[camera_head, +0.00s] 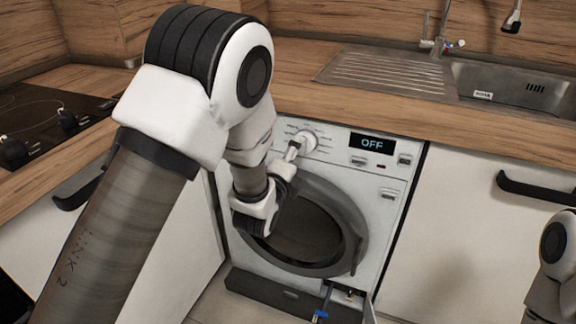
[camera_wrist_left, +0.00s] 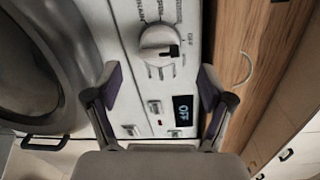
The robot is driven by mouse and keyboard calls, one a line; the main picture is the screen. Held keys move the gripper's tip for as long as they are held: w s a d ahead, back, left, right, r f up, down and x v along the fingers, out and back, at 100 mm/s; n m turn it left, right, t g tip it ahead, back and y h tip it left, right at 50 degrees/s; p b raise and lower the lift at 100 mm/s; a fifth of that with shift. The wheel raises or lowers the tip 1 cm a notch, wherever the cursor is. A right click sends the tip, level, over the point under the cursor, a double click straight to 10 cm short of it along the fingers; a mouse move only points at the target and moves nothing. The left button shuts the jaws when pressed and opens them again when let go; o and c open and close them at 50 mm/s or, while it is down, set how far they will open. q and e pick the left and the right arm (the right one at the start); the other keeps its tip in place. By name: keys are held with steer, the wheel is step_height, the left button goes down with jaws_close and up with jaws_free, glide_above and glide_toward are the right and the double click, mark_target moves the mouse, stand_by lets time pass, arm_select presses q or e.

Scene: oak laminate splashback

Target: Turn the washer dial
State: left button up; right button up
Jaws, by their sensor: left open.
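The washer (camera_head: 372,205) stands under the counter, and its display reads OFF. Its round white dial (camera_head: 309,141) is at the upper left of the front panel. In the left wrist view the dial (camera_wrist_left: 158,42) shows a dark pointer mark on its right side, with printed labels around it. My left gripper (camera_head: 293,151) is close to the dial in the head view. In the left wrist view my left gripper (camera_wrist_left: 159,76) is open and empty, its two fingertips apart on either side just below the dial. Whether either finger touches the dial cannot be told.
The round washer door (camera_head: 357,222) lies below the dial. A small flap (camera_head: 364,308) stands open at the washer's lower right. The wooden countertop (camera_head: 300,75) overhangs above, with a sink (camera_head: 510,88) at right and a hob (camera_head: 45,115) at left.

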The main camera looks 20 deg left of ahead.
arm_select(q)
steer(key=s, duration=0.6)
steer(key=shift+r, duration=0.2)
steer(key=s+a+f+n+g, duration=0.1)
steer(key=s+f+g, duration=0.15)
steer(key=f, duration=0.55)
steer(key=s+a+f+g, duration=0.2)
steer(key=s+f, duration=0.1)
steer(key=f, duration=0.6)
steer(key=s+a+f+n+g, duration=0.2)
steer(key=s+f+n+g, duration=0.75)
steer(key=s+f, duration=0.95)
steer(key=s+n+g, duration=0.3)
steer(key=s+n, duration=0.6)
steer(key=n, duration=0.1)
step_height(320, 180, up, 21)
steer(key=p, duration=2.1)
steer(key=shift+d, duration=0.25)
